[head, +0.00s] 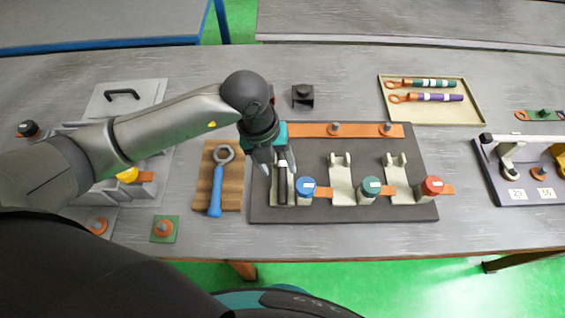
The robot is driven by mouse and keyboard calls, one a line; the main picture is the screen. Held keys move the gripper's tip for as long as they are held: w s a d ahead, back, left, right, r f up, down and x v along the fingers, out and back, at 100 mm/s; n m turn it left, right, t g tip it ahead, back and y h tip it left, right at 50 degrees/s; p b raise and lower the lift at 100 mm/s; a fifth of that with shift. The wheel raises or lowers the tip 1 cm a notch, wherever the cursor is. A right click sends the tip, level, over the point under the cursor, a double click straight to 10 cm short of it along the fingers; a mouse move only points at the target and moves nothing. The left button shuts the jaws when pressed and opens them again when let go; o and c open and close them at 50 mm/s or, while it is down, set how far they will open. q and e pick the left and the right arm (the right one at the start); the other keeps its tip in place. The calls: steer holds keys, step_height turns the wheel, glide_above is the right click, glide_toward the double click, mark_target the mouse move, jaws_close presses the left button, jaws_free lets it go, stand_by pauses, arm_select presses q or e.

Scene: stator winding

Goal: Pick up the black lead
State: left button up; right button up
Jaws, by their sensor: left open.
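The black lead (282,187) lies lengthwise in the leftmost pale cradle on the dark board (320,161). A pale band shows near its upper part, and its far end is hidden under my gripper. My left gripper (279,169) is open, with its fingertips on either side of the lead's upper part. I cannot tell whether the fingers touch the lead. My right gripper is not in view.
Blue (305,186), green (371,186) and red (432,186) capped posts stand along the board's front. Two more pale cradles stand empty. A blue-handled wrench (217,187) lies left of the board. A tray (458,117) at the back right holds two leads.

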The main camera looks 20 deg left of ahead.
mark_target(281, 179)
arm_select(q)
steer(key=shift+d+f, duration=0.2)
steer(key=shift+f, duration=1.05)
steer(key=shift+d+f, duration=0.2)
steer(key=shift+f, duration=1.05)
steer(key=shift+f, duration=0.2)
jaws_close()
